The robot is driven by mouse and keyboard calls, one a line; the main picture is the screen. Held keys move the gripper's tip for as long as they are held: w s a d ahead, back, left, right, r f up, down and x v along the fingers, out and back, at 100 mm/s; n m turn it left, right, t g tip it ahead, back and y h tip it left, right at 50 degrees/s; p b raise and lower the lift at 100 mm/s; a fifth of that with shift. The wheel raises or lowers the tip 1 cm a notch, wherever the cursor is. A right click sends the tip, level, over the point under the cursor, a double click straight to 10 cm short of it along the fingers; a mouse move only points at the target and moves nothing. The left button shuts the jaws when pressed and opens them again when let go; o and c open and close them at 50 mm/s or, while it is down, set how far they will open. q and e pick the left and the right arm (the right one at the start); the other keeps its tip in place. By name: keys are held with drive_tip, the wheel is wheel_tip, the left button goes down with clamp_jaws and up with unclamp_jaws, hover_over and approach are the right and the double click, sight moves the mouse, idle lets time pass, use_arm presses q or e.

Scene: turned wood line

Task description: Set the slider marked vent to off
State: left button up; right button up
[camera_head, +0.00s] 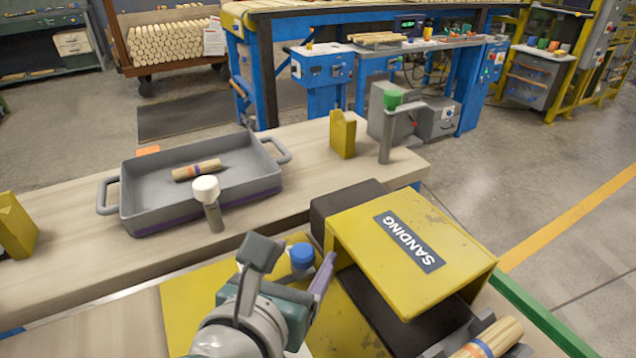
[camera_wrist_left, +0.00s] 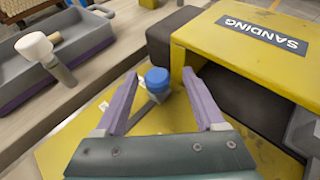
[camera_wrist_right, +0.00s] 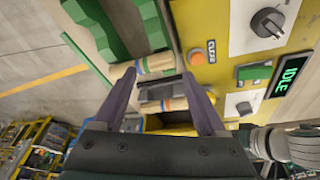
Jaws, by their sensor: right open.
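A blue round knob (camera_head: 301,255) on a grey stem stands on the yellow deck (camera_wrist_left: 75,135) beside the SANDING housing. No vent marking is readable, so I cannot tell if this knob is the slider. My left gripper (camera_head: 291,264) is open above the deck, its fingers on either side of the knob in the picture. The left wrist view shows the knob (camera_wrist_left: 157,79) between the fingertips; contact cannot be made out. My right gripper (camera_wrist_right: 161,82) shows only in its own wrist view, open, in front of a yellow panel (camera_wrist_right: 200,15). Nothing is clearly gripped there.
The yellow SANDING housing (camera_head: 415,240) stands right of the left gripper. A grey tray (camera_head: 130,180) and a white-topped post (camera_head: 207,190) are on the bench behind. The right wrist view shows a dark dial (camera_wrist_right: 268,22), an IDLE display (camera_wrist_right: 288,77) and green rails (camera_wrist_right: 108,35).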

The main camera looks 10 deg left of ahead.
use_arm(q)
drive_tip(key=p+v, duration=0.3)
drive_tip(key=v, duration=0.5)
drive_tip(key=shift+s+r, duration=0.15)
drive_tip(key=shift+s, duration=0.15)
drive_tip(key=shift+s+a+r, duration=0.2)
drive_tip(key=shift+s+r, duration=0.05)
drive_tip(key=shift+s, duration=0.35)
use_arm(e)
wheel_tip(320, 180, up, 3)
drive_tip(key=shift+r, duration=0.1)
